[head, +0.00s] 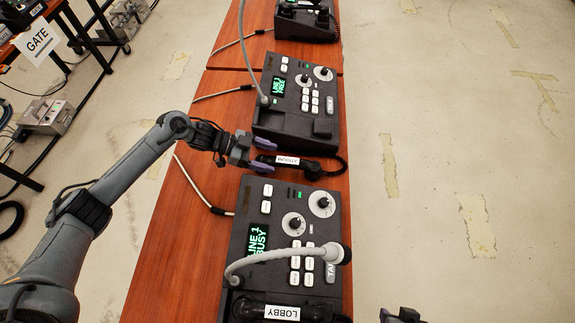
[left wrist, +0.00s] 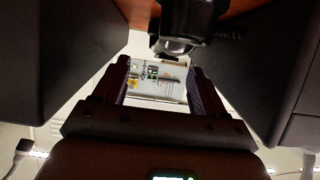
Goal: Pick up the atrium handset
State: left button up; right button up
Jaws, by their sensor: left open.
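The atrium handset (head: 311,167) is dark with a white ATRIUM label. It lies crosswise in the gap between the LINE 1 FREE console (head: 291,125) and the LINE 1 BUSY console (head: 262,204). I cannot tell if it touches the wood. My left gripper (head: 264,154) is open at the left end of the handset, its fingertips pointing right along it. In the left wrist view the open fingers (left wrist: 158,70) are empty, and a dark rounded handset end (left wrist: 183,22) shows just beyond them. A part of my right gripper (head: 402,315) shows at the bottom edge.
The lobby handset (head: 256,307) lies on the near console, under a grey gooseneck microphone (head: 285,257). A third console (head: 305,22) stands at the far end of the wooden table (head: 165,245). A GATE sign (head: 38,41) hangs at the left. The floor at the right is clear.

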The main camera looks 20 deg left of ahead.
aim_at(284, 160)
pick_arm(q)
jog(key=shift+w+d+f, duration=0.35)
jog(key=shift+w+d, duration=0.05)
jog(key=shift+d, duration=0.1)
jog(key=shift+b+x, duration=0.55)
jog(key=shift+x, duration=1.55)
jog(key=shift+w+a, duration=0.1)
jog(key=shift+w, duration=0.05)
jog(key=shift+c, duration=0.2)
jog(key=c, duration=1.2)
jog(key=shift+r, duration=0.1)
jog(key=shift+c, duration=0.2)
